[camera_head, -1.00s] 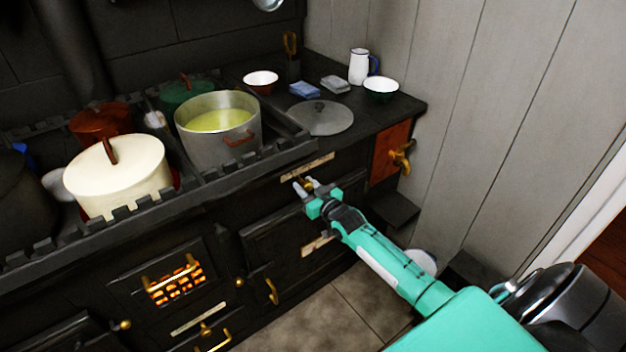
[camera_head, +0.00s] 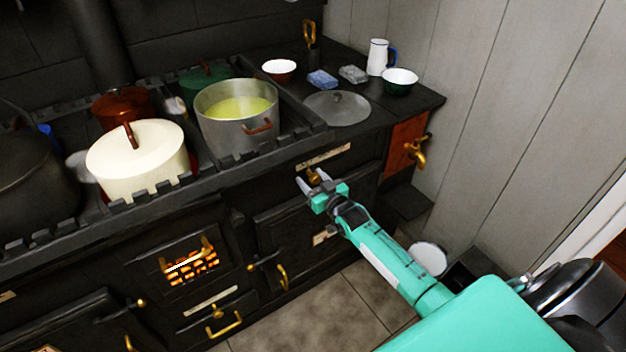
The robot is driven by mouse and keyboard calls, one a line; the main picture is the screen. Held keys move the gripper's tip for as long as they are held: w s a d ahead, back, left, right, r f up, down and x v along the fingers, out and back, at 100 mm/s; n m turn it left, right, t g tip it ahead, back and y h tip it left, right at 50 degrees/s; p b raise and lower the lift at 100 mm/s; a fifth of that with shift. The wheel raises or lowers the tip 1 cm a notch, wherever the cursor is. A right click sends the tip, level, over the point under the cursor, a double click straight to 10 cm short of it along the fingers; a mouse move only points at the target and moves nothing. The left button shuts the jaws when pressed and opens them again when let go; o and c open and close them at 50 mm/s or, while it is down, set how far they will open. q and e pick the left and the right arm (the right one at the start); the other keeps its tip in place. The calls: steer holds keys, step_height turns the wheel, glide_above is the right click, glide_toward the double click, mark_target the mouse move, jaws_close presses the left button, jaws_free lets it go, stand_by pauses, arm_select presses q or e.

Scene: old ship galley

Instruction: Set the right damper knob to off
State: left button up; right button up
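A brass damper knob (camera_head: 314,176) sits on the black stove front, under a pale label plate (camera_head: 324,157) whose text is too small to read. My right gripper (camera_head: 312,181) is in front of the knob, with its two grey fingers apart and pointing at it. The knob shows between and just beyond the fingertips. I cannot tell whether a finger touches it, and the knob's setting is not readable. My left gripper is not in view.
A pot of yellow-green soup (camera_head: 237,117) and a cream lidded pot (camera_head: 137,160) stand on the railed stovetop. A brass tap (camera_head: 416,152) projects at the right, near the panelled wall. A glowing fire grate (camera_head: 190,262) is low on the left. Floor tiles (camera_head: 325,310) in front are clear.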

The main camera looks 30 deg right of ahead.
steer(key=s+d, duration=0.1)
steer(key=s, duration=1.2)
steer(key=shift+s, duration=0.4)
